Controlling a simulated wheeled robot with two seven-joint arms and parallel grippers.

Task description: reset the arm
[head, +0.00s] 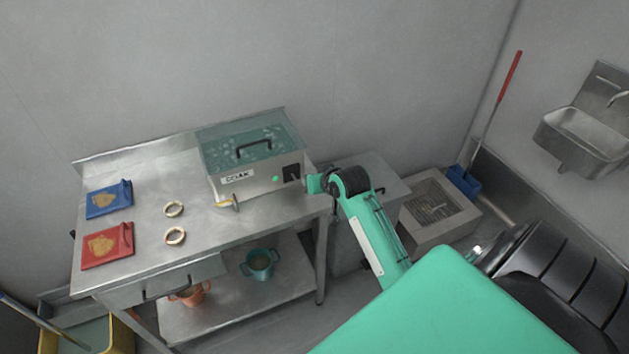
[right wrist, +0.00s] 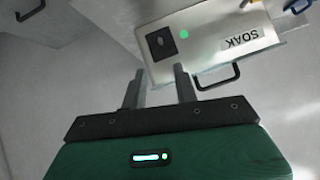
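My right arm comes in from the lower right in the head view, and its gripper (head: 316,184) is beside the right end of the steel SOAK machine (head: 232,188). In the right wrist view the two fingers of my right gripper (right wrist: 158,88) stand apart with nothing between them. The SOAK machine (right wrist: 215,50) lies just beyond the fingertips there, with its black knob panel (right wrist: 161,43) and lit green light (right wrist: 184,34). Whether a finger touches it I cannot tell. My left gripper is in neither view.
A teal pot (head: 259,264) and an orange pot (head: 190,295) are on the lower shelf. A grey cabinet (head: 375,175) stands right of the table.

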